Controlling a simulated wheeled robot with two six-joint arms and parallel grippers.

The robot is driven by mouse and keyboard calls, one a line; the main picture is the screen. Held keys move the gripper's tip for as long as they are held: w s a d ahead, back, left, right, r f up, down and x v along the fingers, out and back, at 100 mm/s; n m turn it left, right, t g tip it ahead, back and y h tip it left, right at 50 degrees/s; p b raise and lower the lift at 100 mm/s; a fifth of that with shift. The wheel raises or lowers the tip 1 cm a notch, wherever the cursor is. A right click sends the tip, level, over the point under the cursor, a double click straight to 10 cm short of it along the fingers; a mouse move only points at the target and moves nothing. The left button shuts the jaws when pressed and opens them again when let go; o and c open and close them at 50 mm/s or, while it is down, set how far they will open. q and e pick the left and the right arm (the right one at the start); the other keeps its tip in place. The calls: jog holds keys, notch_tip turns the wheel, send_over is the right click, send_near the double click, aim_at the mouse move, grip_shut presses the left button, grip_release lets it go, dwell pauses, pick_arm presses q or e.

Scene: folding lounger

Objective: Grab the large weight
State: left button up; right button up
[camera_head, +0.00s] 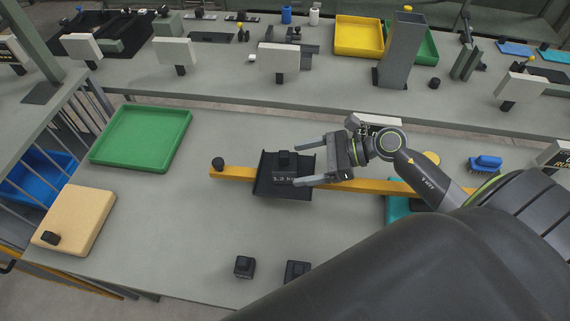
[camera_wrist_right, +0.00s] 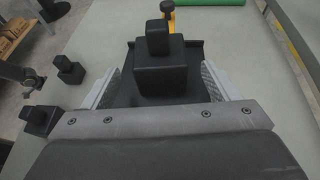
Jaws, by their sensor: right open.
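The large weight (camera_head: 285,165) is a black block with a small knob on top, marked with a label that seems to read 5.2 kg. It sits in a black tray (camera_head: 268,188) on a yellow bar. My right gripper (camera_head: 296,165) is open, coming from the right, with its two fingers reaching to either side of the weight. In the right wrist view the weight (camera_wrist_right: 158,72) stands between the two open fingers, apart from both.
Two smaller black weights (camera_head: 244,267) (camera_head: 297,271) stand at the table's front. A black knob (camera_head: 218,164) sits on the left end of the yellow bar (camera_head: 232,174). A green tray (camera_head: 140,138) and a tan board (camera_head: 75,221) lie at left. A blue brush (camera_head: 486,163) lies at right.

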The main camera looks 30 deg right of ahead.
aim_at(285, 164)
jog(key=shift+w+a+p, duration=0.25)
jog(key=shift+a+p, duration=0.15)
jog(key=p+x, duration=0.1)
jog(key=x, duration=0.2)
jog(key=shift+w+a+p, duration=0.25)
jog(key=shift+a+p, duration=0.05)
jog(key=shift+p, duration=0.1)
jog(key=shift+w+a+f, duration=0.1)
jog(key=shift+a+f, duration=0.1)
jog(key=shift+f, duration=0.1)
grip_shut()
jog(key=shift+r, duration=0.15)
